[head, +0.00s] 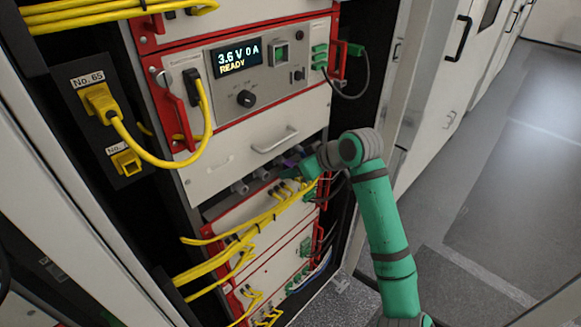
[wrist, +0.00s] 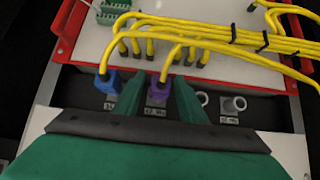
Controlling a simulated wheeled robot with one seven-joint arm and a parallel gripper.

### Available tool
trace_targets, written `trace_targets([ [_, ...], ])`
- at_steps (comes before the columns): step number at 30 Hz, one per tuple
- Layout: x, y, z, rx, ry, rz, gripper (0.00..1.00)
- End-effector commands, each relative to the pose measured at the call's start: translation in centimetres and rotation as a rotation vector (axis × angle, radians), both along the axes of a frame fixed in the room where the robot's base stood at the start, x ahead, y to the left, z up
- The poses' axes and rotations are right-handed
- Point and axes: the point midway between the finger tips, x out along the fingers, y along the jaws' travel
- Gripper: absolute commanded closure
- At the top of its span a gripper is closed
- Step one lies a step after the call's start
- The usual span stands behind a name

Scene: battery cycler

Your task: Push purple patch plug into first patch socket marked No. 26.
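In the wrist view, the purple plug (wrist: 158,91) with a yellow cable stands over the label in the dark socket row. My gripper (wrist: 160,80) has one green finger on each side of it, closed on it with little gap. It appears lined up with a socket, but its body hides the hole, so I cannot tell how deep it is. The label (wrist: 155,112) below it is upside down and too small to read surely. In the head view, my gripper (head: 308,166) is at the socket row beside a bit of purple.
A blue plug (wrist: 108,82) sits left of the purple one. Empty grey sockets (wrist: 234,104) are to its right. Yellow cables (wrist: 200,32) cross just above. The cycler unit (head: 243,70) showing "3.6 V 0 A READY" and a side panel with a yellow plug (head: 101,103) are nearby.

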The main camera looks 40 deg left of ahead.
Motion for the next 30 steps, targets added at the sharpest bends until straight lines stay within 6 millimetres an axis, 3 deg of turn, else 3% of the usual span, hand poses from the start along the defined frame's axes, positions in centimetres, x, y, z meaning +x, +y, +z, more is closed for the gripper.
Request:
trace_targets([
  [5,0.0,0.0,0.0,0.001,-0.001,-0.001,0.62],
  [9,0.0,0.0,0.0,0.0,0.0,0.0,0.91],
  [10,0.0,0.0,0.0,0.0,0.0,0.0,0.93],
  [30,-0.1,-1.5,0.0,0.0,0.001,-0.001,0.92],
])
